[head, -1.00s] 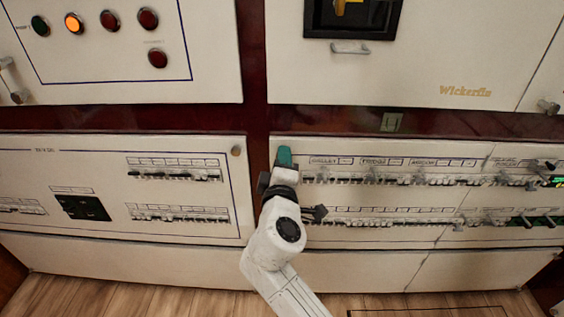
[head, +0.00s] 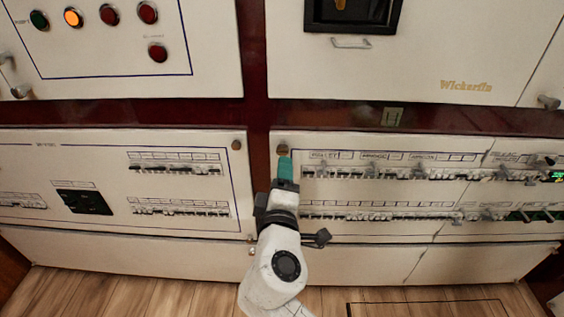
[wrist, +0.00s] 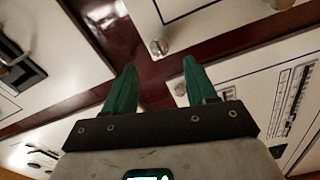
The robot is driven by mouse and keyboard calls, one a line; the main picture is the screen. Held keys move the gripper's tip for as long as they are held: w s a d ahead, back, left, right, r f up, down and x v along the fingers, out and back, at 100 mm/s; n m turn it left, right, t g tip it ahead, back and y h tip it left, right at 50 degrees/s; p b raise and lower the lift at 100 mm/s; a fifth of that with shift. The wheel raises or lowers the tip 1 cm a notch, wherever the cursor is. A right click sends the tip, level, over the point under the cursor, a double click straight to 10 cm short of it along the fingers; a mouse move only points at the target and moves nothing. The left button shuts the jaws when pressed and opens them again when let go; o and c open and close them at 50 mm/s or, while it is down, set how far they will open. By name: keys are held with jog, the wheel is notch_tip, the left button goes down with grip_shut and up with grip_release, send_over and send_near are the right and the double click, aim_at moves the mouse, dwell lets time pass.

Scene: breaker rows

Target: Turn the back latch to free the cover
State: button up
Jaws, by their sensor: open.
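My gripper (head: 285,160) is in front of the upper left corner of the lower right breaker panel (head: 390,235). In the wrist view its two green fingers (wrist: 160,67) stand apart with nothing between them. A small round latch (head: 283,149) sits on that panel corner, just above the fingertips in the head view. Another small latch (head: 237,145) sits on the upper right corner of the lower left panel. In the wrist view one round latch (wrist: 158,47) shows beyond the fingers and another (wrist: 180,90) beside the right finger. I cannot tell which is the back latch.
Breaker rows (head: 385,173) line the right panel, and the left panel has more rows (head: 176,163). Upper panels carry handles (head: 350,43) and indicator lights (head: 73,17). A dark red frame (head: 255,80) runs between panels. Wooden floor lies below.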

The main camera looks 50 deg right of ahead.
jog(key=v, duration=0.3)
jog(key=shift+s+a, duration=0.2)
jog(key=shift+s, duration=0.05)
dwell(0.4)
jog(key=s+f+m+g+y, duration=0.4)
jog(key=s+f, duration=0.3)
jog(key=f, duration=0.4)
jog(key=s+f+m+g+y, duration=0.1)
jog(key=s+f+g+y, duration=0.4)
jog(key=f, duration=0.6)
jog(key=s+a+f+g+y+p, duration=0.1)
jog(key=s+a+f+y, duration=0.2)
jog(key=s+a+y, duration=0.3)
notch_tip(320, 180, up, 19)
jog(key=s+h+p, duration=0.1)
jog(key=p, duration=1.8)
jog(key=shift+d, duration=0.15)
jog(key=shift+c, duration=0.2)
